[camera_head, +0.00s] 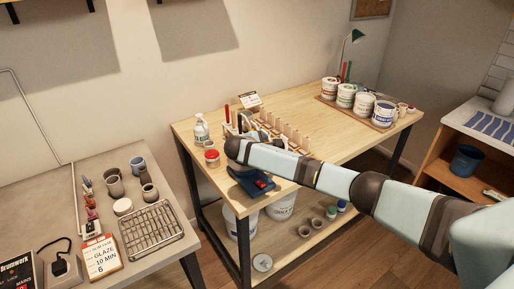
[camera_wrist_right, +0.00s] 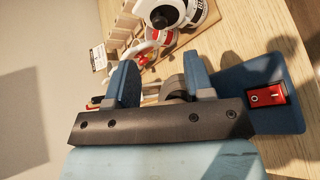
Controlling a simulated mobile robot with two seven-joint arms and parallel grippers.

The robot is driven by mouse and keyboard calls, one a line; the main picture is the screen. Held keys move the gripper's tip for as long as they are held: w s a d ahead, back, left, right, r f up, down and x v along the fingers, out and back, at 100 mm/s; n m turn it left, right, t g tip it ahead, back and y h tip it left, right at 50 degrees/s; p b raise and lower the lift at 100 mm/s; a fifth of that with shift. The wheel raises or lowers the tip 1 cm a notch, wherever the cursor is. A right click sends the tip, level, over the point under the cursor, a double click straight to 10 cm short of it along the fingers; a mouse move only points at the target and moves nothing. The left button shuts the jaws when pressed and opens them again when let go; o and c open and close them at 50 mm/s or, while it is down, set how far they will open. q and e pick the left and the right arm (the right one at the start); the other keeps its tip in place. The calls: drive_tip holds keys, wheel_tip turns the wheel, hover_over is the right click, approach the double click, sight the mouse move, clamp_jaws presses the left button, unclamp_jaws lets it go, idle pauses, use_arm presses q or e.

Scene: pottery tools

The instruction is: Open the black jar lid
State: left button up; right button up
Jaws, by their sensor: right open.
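In the right wrist view, a white jar with black lettering and a round black top (camera_wrist_right: 165,14) stands at the upper edge, cut off by the frame. Its black top faces the camera. My right gripper (camera_wrist_right: 160,84) is open, its two blue fingers apart and pointing towards the jar side of the table. The fingers look apart from the jar. A rounded grey part shows between the fingers; I cannot tell what it is. In the head view my right arm reaches across the table's front left, and its wrist hides much of that spot. My left gripper is not in view.
A blue device with a red switch (camera_wrist_right: 268,96) lies close beside the right gripper. A red-lidded jar (camera_head: 211,158) and a white bottle (camera_head: 201,130) stand left of the wrist. A wooden rack (camera_head: 290,133) stands behind. The table's middle (camera_head: 330,135) is clear.

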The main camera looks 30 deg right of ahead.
drive_tip(key=v, duration=0.5)
drive_tip(key=shift+a, duration=0.25)
